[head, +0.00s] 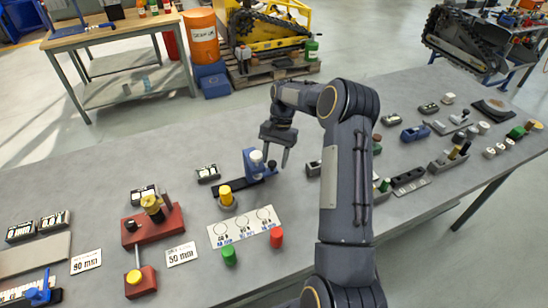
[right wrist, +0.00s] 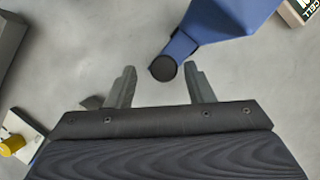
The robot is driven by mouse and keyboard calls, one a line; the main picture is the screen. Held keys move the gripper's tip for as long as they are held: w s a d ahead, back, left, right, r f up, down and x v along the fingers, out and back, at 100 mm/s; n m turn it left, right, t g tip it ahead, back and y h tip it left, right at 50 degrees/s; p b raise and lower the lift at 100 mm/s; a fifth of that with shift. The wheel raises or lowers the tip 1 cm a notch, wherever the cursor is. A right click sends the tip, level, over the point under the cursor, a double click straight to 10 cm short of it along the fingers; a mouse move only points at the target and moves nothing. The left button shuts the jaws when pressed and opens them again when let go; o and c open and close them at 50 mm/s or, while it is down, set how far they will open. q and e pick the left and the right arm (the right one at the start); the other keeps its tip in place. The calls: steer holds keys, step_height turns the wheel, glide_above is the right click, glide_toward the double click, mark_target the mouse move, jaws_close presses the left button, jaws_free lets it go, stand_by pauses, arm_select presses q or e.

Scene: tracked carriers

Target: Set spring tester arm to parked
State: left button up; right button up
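The blue device with a white cap (head: 256,156) on a dark base looks like the spring tester; it stands at the middle of the bench. In the right wrist view its blue arm (right wrist: 215,28) comes in from the top right and ends in a dark round knob (right wrist: 163,68). My right gripper (head: 277,158) is open, pointing down just beside the blue device. In the right wrist view, the knob appears between the open fingertips (right wrist: 160,72), with gaps on both sides; I cannot tell its depth. My left gripper is not in view.
A yellow-topped part (head: 225,196) stands in front of the tester. A white card (head: 243,227) with circles lies nearer, by green (head: 229,255) and red (head: 276,237) cylinders. A red fixture (head: 153,224) is at left. Several small parts crowd the right side.

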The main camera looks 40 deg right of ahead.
steer(key=shift+w, duration=0.1)
steer(key=b+v, duration=0.1)
steer(key=v, duration=0.6)
steer(key=shift+r, duration=0.35)
steer(key=shift+r, duration=0.1)
steer(key=s+a+r+n+t, duration=0.4)
steer(key=s+a+r+n, duration=0.1)
steer(key=s+a+r, duration=0.7)
steer(key=s+a+f+n+t, duration=0.2)
steer(key=s+a, duration=0.2)
steer(key=s, duration=0.4)
steer(key=s+a+f+n+t, duration=0.2)
steer(key=s+a, duration=0.3)
steer(key=s, duration=0.4)
steer(key=shift+a+n, duration=0.3)
steer(key=shift+n, duration=0.3)
